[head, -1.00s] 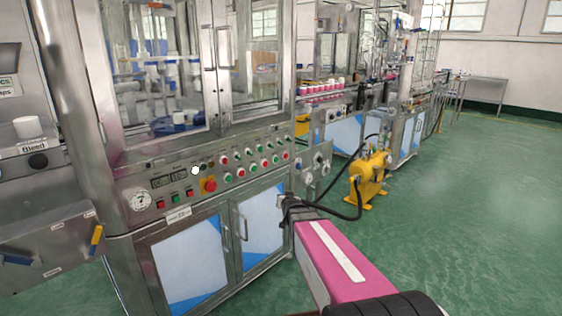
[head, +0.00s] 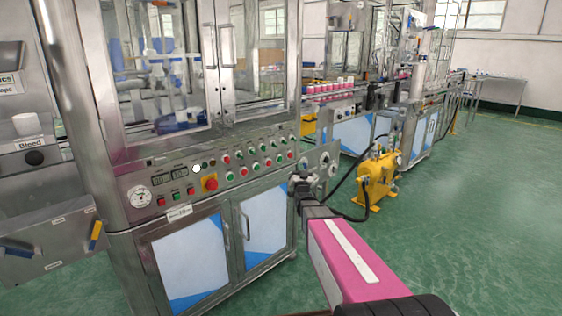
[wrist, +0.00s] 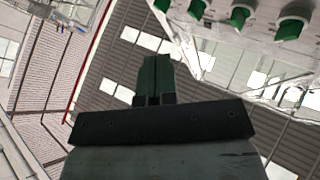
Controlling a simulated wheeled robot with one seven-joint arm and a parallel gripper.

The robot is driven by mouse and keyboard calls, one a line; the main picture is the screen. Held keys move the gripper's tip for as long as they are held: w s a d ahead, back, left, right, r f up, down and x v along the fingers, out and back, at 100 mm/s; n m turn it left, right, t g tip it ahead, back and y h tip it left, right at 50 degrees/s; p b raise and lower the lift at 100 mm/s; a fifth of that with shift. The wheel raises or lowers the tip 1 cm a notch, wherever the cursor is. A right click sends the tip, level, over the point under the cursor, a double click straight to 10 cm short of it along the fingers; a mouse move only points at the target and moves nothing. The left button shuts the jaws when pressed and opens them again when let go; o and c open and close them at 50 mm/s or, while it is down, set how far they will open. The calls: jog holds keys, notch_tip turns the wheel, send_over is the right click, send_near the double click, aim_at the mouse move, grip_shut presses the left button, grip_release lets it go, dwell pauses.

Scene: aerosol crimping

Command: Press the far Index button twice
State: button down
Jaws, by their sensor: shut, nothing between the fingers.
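The control panel (head: 225,172) of the steel machine carries rows of red and green buttons. Its right-hand buttons (head: 278,159) sit near the panel's right end. The labels are too small to read, so I cannot tell which one is the far Index button. My gripper (head: 301,188) is in front of the panel's right end, below the button rows, apart from the buttons as far as I can see. In the wrist view my gripper (wrist: 155,68) has its dark green fingers shut together and empty. Several green buttons (wrist: 240,15) show at the top right there, clear of the fingertips.
A red mushroom button (head: 210,183) and a round gauge (head: 139,196) are on the panel's left. Cabinet doors (head: 227,240) lie below. A yellow pump (head: 378,180) with black hoses stands right of my gripper. Green floor (head: 480,220) is open at the right.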

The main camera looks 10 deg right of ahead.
aim_at(280, 159)
jog(key=shift+w+a, duration=0.1)
jog(key=shift+w, duration=0.05)
jog(key=w+a, duration=0.5)
jog(key=w, duration=0.2)
dwell(0.4)
dwell(1.9)
jog(key=shift+w+a, duration=0.25)
jog(key=shift+w, duration=0.05)
